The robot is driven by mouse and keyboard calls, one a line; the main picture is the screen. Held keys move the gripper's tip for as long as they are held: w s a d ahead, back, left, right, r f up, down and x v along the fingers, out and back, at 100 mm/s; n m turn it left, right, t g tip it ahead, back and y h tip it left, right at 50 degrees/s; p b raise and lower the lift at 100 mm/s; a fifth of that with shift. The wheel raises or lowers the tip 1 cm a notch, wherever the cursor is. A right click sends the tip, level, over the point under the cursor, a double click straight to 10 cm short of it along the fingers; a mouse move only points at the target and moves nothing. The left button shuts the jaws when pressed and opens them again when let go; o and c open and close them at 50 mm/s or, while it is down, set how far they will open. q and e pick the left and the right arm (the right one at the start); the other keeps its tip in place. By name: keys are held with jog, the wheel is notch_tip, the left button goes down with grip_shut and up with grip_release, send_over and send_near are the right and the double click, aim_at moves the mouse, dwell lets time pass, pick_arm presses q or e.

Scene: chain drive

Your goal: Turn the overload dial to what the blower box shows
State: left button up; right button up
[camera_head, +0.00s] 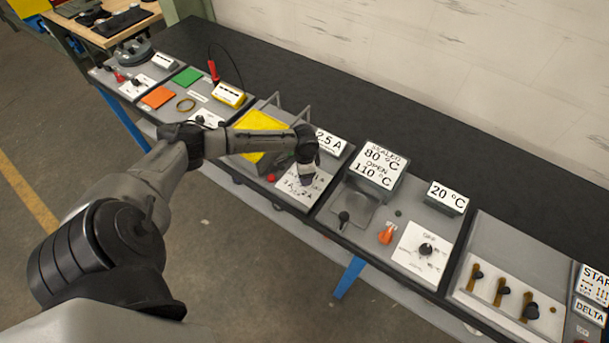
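A white sign ending in "2.5 A" (330,142) stands at the back of the middle panel; my arm covers its left edge, so a character before the 2 may be hidden. In front of it lies a white dial plate (293,190) with several ampere marks, too small to read surely. My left gripper (306,181) points down over this plate and hides the dial knob. I cannot tell whether its fingers are open, shut or touching the knob. My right gripper is not in view.
A yellow panel (258,133) with grey handles and a red button (271,178) are left of the plate. Right are the "SEALED 80 °C, OPEN 110 °C" box (378,165), a "20 °C" sign (447,196), an orange knob (387,234) and levers (501,291). The black bench top (420,136) behind is clear.

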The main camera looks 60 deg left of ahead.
pick_arm(q)
notch_tip(320, 180, up, 12)
jog(key=shift+f, duration=0.25)
dwell(0.7)
